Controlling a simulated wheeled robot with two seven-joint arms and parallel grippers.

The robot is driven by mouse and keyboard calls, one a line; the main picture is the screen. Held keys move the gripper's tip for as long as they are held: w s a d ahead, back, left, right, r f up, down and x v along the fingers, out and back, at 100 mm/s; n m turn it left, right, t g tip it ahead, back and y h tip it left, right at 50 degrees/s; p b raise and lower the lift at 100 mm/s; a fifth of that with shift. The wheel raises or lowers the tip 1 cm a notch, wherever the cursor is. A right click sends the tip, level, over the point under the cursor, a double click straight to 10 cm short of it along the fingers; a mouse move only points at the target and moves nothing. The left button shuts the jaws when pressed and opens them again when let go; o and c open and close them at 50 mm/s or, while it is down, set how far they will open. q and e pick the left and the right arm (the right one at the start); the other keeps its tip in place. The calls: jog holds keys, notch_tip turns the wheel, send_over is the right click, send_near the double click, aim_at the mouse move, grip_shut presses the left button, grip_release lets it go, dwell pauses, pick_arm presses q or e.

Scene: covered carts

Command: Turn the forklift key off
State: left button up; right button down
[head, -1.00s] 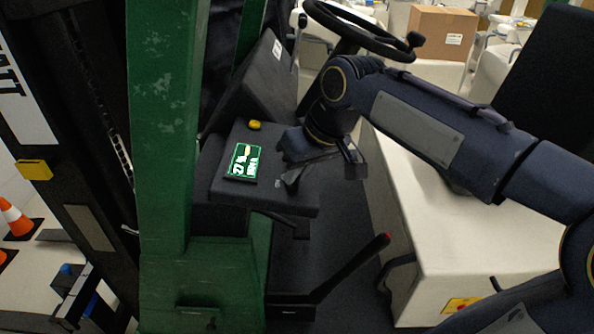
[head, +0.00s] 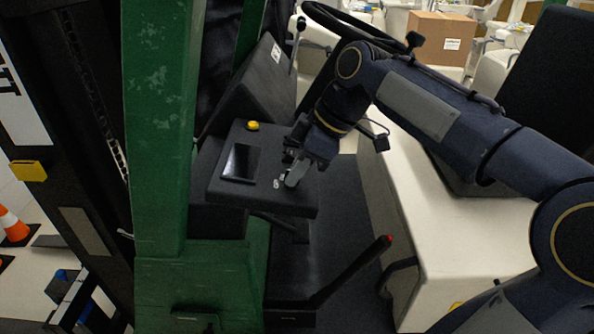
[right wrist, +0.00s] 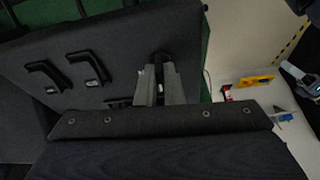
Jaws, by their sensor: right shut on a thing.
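The forklift's dark console (head: 225,190) is left of centre in the head view, with a small display (head: 240,162) that is dark. My right gripper (head: 288,178) is at the console's right part, low over its top. In the right wrist view its two grey fingers (right wrist: 158,88) are shut on the small dark key (right wrist: 158,60) at the panel. The key is mostly hidden by the fingers, so its exact angle cannot be told. My left gripper is not in view.
A yellow button (head: 252,126) sits on the console. The steering wheel (head: 350,25) is behind my right arm. A red-tipped lever (head: 350,272) rises below the console. A green post (head: 165,130) stands left. Two black levers (right wrist: 68,70) show in the right wrist view.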

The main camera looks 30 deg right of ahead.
jog(key=shift+r+n, duration=0.1)
jog(key=shift+n, duration=0.5)
jog(key=c, duration=1.6)
grip_release()
jog(key=shift+o, duration=0.2)
jog(key=v, duration=0.7)
jog(key=shift+d+r, duration=0.25)
jog(key=shift+r, duration=0.05)
